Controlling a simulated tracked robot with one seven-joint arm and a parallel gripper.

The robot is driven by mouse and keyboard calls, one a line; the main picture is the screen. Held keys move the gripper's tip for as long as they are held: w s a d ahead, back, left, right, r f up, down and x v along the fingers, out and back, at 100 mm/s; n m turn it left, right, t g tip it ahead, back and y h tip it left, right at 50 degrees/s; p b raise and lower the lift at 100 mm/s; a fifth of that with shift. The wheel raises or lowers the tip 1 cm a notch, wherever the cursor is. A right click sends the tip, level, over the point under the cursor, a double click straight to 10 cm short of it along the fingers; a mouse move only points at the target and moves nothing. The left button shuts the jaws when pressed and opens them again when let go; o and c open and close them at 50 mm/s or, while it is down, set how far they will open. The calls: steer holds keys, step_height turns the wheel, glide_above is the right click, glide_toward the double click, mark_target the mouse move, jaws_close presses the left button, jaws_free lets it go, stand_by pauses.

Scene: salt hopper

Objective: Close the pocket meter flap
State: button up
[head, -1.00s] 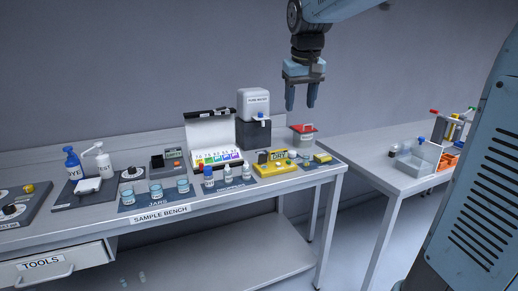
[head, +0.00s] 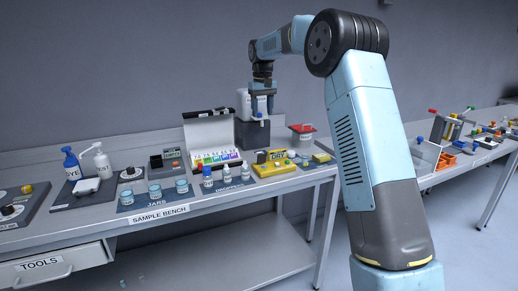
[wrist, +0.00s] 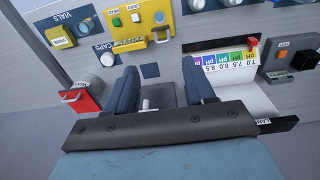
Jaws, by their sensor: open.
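My gripper (head: 262,103) hangs fingers-down, open and empty, in front of the tall white and dark boxed device (head: 252,133) at the back of the sample bench. In the wrist view the two dark fingers (wrist: 162,88) stand apart, with a small white knob (wrist: 147,103) visible between them. No label legibly reads pocket meter. A small grey device (head: 172,153) with a screen, an orange button and a dark raised part (head: 155,162) sits behind the jars; it also shows in the wrist view (wrist: 283,70). A yellow device (head: 277,167) with a dark raised part sits front right. The gripper touches neither.
An open white case with a colored pH strip (head: 214,157) stands left of the gripper. Jars (head: 155,193), dropper bottles (head: 226,174) and a red-lidded container (head: 301,135) crowd the bench (head: 205,203). A second table (head: 470,155) stands at right.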

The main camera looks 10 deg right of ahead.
steer(key=w+f, duration=0.4)
glide_toward(260, 157)
steer(key=shift+g, duration=0.3)
steer(key=w+f, duration=0.1)
steer(key=f, duration=0.1)
steer(key=w+f, duration=0.1)
steer(key=f, duration=0.1)
steer(key=w+f, duration=0.2)
steer(key=f, duration=0.1)
steer(key=shift+d+f, duration=0.1)
steer(key=shift+d, duration=0.05)
steer(key=c, duration=0.8)
